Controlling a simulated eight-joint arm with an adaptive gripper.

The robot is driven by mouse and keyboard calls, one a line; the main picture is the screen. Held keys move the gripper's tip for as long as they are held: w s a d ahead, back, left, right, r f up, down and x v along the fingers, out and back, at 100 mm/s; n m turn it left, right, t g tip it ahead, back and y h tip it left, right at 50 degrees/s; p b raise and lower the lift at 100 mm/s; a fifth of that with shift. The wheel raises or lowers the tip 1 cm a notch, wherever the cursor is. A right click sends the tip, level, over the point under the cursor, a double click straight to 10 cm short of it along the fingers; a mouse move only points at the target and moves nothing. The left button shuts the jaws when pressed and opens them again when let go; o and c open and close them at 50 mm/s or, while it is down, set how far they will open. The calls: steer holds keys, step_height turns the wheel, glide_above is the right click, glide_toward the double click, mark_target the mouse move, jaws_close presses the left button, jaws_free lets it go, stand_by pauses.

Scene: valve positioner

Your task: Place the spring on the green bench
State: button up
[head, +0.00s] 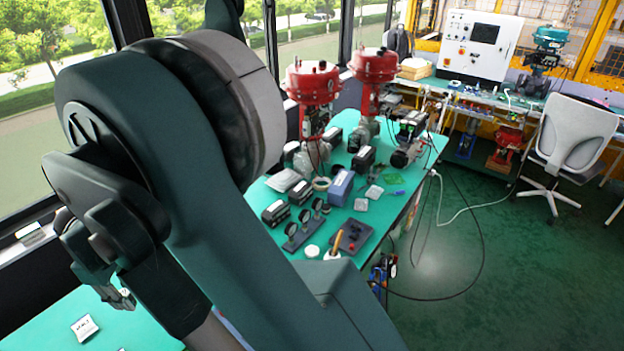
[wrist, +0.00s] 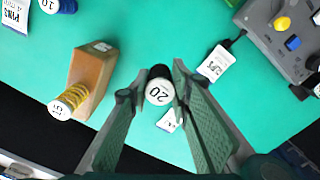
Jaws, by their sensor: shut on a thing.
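My gripper (wrist: 154,92) points down over a green bench top (wrist: 135,25) in the wrist view. Its two fingers are closed on a dark round piece with a white end marked 20 (wrist: 158,91). A yellow coil spring (wrist: 73,97) with a white round end shows left of the fingers, at the lower end of a tan block (wrist: 95,70). In the head view my gripper (head: 120,298) is low at the left, partly hidden by my arm, above the near green bench (head: 45,318). What it holds cannot be made out there.
A grey box with yellow and blue knobs (wrist: 283,24) stands at the upper right. White labels (wrist: 216,62) lie near the fingers. The bench edge borders a dark gap at lower left. In the head view another green bench (head: 345,122) carries red-topped valves (head: 313,82) and several devices.

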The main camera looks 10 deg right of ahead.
mark_target(123, 293)
step_height(123, 293, up, 4)
steer(key=shift+f, duration=0.1)
steer(key=w+d+m, duration=0.4)
steer(key=w+d, duration=1.2)
steer(key=d, duration=0.4)
steer(key=w+d+m, duration=0.5)
steer(key=w+d, duration=1.1)
steer(key=d, duration=0.3)
steer(key=w+d+m, duration=0.2)
steer(key=d+m, duration=0.1)
steer(key=d, duration=1.4)
steer(key=w+d+m+b, duration=0.1)
steer(key=w+d+m, duration=0.1)
steer(key=d, duration=1.4)
steer(key=w+d+m, duration=0.2)
steer(key=d+m, duration=0.1)
steer(key=d, duration=1.4)
steer(key=shift+s+a+f, duration=0.1)
steer(key=shift+f, duration=2.35)
